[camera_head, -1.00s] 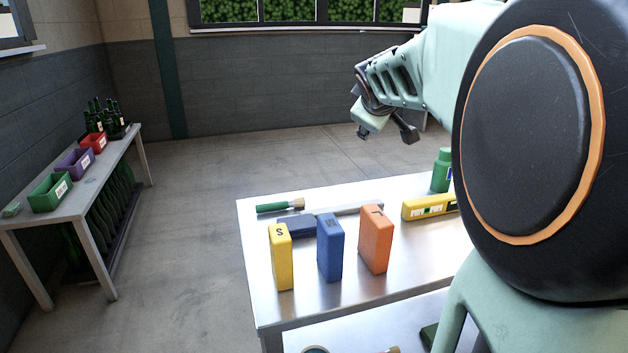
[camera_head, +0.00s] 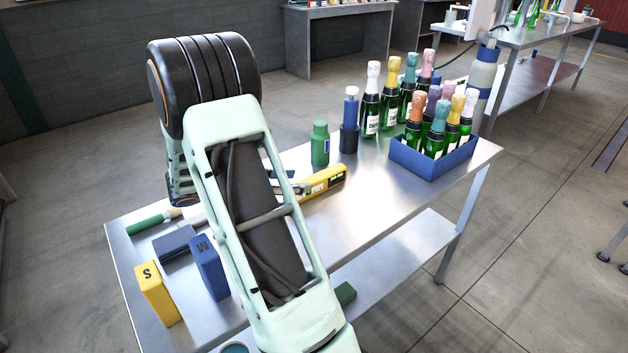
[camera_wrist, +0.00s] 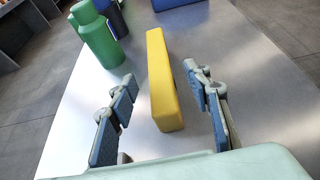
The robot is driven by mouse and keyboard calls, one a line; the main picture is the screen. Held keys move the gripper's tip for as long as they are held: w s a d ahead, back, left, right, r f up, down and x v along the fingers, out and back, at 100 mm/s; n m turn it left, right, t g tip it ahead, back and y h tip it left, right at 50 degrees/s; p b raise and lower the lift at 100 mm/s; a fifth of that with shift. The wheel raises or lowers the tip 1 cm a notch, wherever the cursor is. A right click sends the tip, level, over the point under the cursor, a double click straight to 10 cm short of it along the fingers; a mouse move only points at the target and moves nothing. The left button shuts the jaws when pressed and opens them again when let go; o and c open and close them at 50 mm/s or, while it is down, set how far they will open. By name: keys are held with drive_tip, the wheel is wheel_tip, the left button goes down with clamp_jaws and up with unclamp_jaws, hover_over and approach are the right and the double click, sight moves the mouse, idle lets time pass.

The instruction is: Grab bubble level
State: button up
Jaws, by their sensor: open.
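The yellow bubble level (camera_head: 325,180) lies on the metal table, its left end partly covered by my arm in the head view. In the wrist view the level (camera_wrist: 160,75) lies lengthwise between my fingers, its near end closest to the camera. My gripper (camera_wrist: 160,80) is open, with one blue-padded finger on each side of the level and visible gaps on both sides. In the head view my gripper is mostly hidden behind my arm.
A green bottle (camera_head: 320,143) and a blue bottle (camera_head: 350,120) stand just beyond the level. Several foil-topped bottles stand near a blue crate (camera_head: 434,160). Blue (camera_head: 209,266) and yellow (camera_head: 156,292) boxes and a green-handled tool (camera_head: 150,222) are at left. The table's right front is clear.

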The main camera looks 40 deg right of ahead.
sight(317, 181)
drive_tip(key=x, duration=0.3)
drive_tip(key=shift+d+f, duration=0.1)
drive_tip(key=shift+f, duration=0.05)
drive_tip(key=x, duration=0.2)
drive_tip(key=b+x, duration=0.1)
drive_tip(key=x, duration=0.1)
drive_tip(key=shift+f, duration=0.3)
drive_tip(key=shift+d+f, duration=0.15)
drive_tip(key=shift+d, duration=0.35)
clamp_jaws()
